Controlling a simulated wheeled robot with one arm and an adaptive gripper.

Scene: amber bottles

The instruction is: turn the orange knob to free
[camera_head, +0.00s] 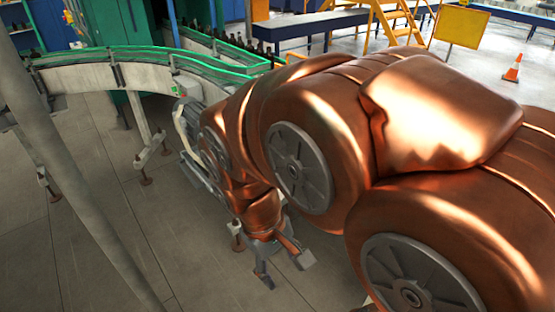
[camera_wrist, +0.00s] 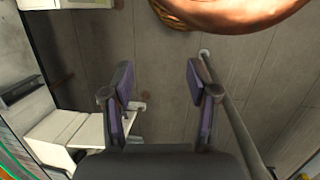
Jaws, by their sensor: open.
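I cannot make out the orange knob in either view. My gripper (camera_head: 283,266) hangs at the end of my copper arm, low over the grey floor in the head view. In the wrist view my gripper (camera_wrist: 158,76) has its two dark, purple-padded fingers spread wide. Nothing is between the fingers except bare floor farther off. My arm covers much of the middle and right of the head view and hides what is behind it.
A curved conveyor (camera_head: 85,75) with green rails runs across the upper left, with dark bottles (camera_head: 262,48) farther back. A grey pole (camera_head: 62,150) crosses the left. A traffic cone (camera_head: 513,69) and yellow sign (camera_head: 461,28) stand far right. Floor below the conveyor is mostly clear.

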